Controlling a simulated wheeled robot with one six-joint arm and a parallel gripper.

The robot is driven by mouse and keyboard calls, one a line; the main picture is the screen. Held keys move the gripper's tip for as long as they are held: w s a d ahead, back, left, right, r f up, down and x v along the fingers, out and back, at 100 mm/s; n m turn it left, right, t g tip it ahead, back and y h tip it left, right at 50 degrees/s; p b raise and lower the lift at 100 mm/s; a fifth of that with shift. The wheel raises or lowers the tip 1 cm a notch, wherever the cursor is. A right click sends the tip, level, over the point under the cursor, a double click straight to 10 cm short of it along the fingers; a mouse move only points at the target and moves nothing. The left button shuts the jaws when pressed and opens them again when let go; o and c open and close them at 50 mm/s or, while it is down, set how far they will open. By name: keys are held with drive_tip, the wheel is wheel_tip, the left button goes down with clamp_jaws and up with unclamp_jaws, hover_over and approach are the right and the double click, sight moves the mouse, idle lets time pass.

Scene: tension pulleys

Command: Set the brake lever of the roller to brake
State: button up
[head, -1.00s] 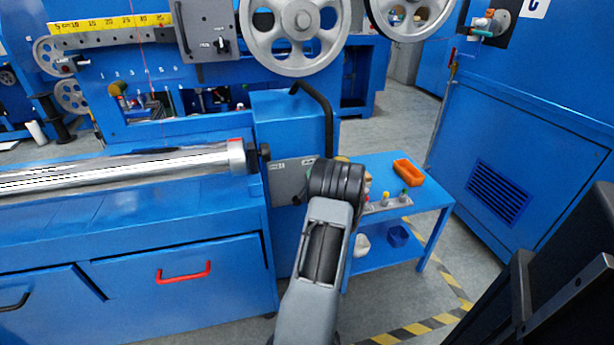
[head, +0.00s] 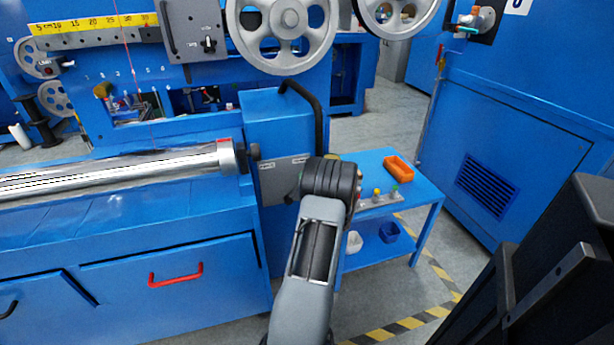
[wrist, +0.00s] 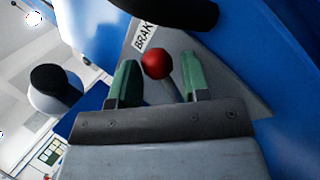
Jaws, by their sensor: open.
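The brake lever has a red ball knob (wrist: 156,64) on a thin stem, seen in the wrist view in front of a grey plate. A white label reading "BRAK", its end cut off, is just above the knob. My gripper (wrist: 159,72) is open, with one green finger on each side of the knob and stem. Contact with the lever cannot be told. In the head view the grey plate (head: 283,184) is on the blue cabinet beside the roller (head: 120,172). There my wrist hides the fingers and the knob.
A black curved bar (head: 318,110) rises on the blue cabinet above the plate. A blue side table (head: 418,188) with an orange tray (head: 398,168) stands to the right. A red drawer handle (head: 177,275) is at lower left. Open floor lies between the table and the right-hand cabinet.

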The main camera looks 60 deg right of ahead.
drive_tip(key=p+v, duration=0.2)
drive_tip(key=v, duration=1.1)
